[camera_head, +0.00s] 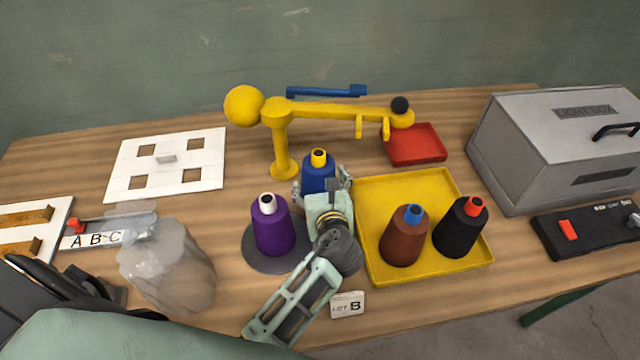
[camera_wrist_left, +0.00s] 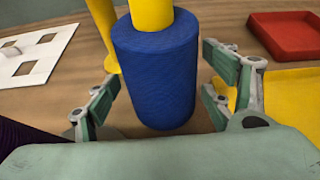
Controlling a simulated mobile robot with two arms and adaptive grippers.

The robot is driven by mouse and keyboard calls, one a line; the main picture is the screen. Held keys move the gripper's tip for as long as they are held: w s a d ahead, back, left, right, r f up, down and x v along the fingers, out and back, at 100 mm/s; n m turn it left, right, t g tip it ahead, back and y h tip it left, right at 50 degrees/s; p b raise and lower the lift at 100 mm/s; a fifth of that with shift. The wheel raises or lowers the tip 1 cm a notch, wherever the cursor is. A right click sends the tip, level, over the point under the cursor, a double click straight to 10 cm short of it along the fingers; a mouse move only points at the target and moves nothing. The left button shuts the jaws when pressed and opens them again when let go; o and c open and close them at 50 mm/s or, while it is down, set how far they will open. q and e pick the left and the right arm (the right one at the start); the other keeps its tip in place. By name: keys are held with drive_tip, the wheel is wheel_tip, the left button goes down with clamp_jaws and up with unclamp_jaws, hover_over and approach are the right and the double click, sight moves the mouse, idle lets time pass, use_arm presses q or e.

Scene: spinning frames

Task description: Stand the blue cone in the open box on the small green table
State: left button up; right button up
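The blue cone (camera_head: 318,172), with a yellow tip, stands upright on the wooden table behind my left gripper (camera_head: 328,188). In the left wrist view the blue cone (camera_wrist_left: 155,75) is between the two fingers of my left gripper (camera_wrist_left: 165,95). The fingers are spread on either side of it, with a small gap at the right; contact on the left is hard to tell. The cone's lower part is partly hidden by the gripper in the head view. I see neither an open box nor a small green table surface. My right gripper is not in view.
A purple cone (camera_head: 272,232) on a dark disc stands close at left. A yellow tray (camera_head: 440,190) holds brown (camera_head: 404,238) and black (camera_head: 460,230) cones at right. A yellow arm stand (camera_head: 280,140) rises behind. A grey light box (camera_head: 530,150) and a cloudy bag (camera_head: 170,265) flank them.

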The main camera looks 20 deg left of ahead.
use_arm(q)
drive_tip(key=shift+o, duration=0.4)
drive_tip(key=shift+r, duration=0.15)
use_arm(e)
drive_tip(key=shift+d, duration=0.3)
